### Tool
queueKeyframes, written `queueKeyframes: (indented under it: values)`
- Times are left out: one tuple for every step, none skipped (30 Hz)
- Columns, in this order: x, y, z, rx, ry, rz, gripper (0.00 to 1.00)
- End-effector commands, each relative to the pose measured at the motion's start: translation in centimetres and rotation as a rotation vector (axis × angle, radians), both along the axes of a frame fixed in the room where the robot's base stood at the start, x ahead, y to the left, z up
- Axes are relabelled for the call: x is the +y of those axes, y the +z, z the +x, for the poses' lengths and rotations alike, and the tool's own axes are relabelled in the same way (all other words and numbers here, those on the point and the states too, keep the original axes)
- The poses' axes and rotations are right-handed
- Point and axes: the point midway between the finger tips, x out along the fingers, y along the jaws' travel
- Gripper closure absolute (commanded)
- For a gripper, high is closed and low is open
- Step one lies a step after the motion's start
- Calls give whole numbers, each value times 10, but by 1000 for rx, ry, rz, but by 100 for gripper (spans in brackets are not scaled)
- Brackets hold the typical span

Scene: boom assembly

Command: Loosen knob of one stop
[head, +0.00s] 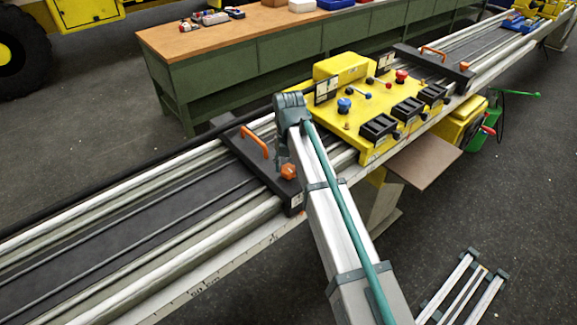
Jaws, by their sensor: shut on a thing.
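A dark stop plate (232,146) with an orange handle (255,141) lies across the rails left of the yellow carriage. Its orange knob (288,173) is near the plate's front end. My arm reaches up from the bottom, and its grey wrist stands above this stop. My gripper (285,163) points down at the knob and is shut on it; the arm partly hides the fingers. A second dark stop (420,60) with an orange handle (433,51) and orange knob (464,67) lies right of the carriage, apart from my gripper.
The yellow carriage (350,125) carries levers, a blue knob (344,104), a red knob (401,75) and black blocks. A long green workbench (215,75) stands behind the rails. A brown panel (425,161) juts out in front. Grey-and-white frame parts (462,290) stand at lower right.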

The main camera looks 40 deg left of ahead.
Motion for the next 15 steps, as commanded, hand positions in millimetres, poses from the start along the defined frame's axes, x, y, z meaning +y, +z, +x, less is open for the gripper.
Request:
queueKeyframes:
  values:
    - [0, 0, 0, 1, 0, 1, 83]
    - [0, 0, -1, 1, 0, 1, 83]
    - [0, 0, 0, 1, 0, 1, 83]
    - [0, 0, 0, 1, 0, 1, 83]
    - [0, 0, -1, 1, 0, 1, 45]
    - [0, 0, 0, 1, -1, 1, 38]
    - [0, 0, 0, 1, -1, 1, 33]
    - [0, 0, 0, 1, -1, 1, 28]
    - [0, 0, 0, 1, -1, 0, 22]
    - [0, 0, 0, 0, -1, 0, 22]
    - [0, 0, 0, 0, -1, 0, 22]
    - [0, 0, 0, 0, -1, 0, 22]
    - [0, 0, 0, 0, -1, 0, 22]
    - [0, 0, 0, 0, -1, 0, 22]
    - [0, 0, 0, 0, -1, 0, 22]
